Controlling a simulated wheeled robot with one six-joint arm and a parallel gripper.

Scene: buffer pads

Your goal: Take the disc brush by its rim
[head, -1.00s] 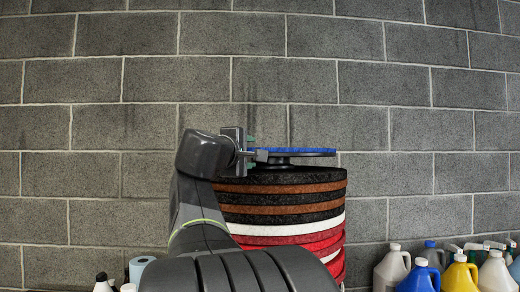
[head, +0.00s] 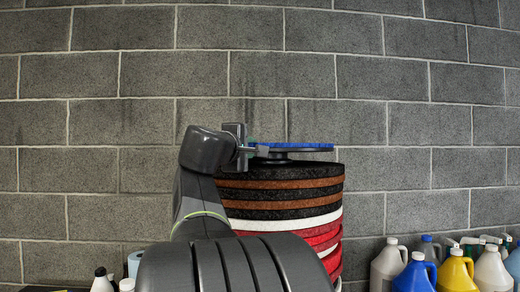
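The disc brush (head: 300,147) is a thin flat dark disc with a blue layer on top. It lies level above the pad stack, with a dark hub beneath it that appears to meet the stack's top. My gripper (head: 256,149) is at its left rim, coming from the left. The fingers look closed together on that rim, though they are small here and my own arm covers part of the stack below.
The pad stack (head: 290,208) is tall and round, with black, brown, white and red layers. Several jugs, among them a blue one (head: 413,276) and a yellow one (head: 456,274), stand at the lower right. Bottles stand lower left. A grey block wall (head: 430,60) is behind.

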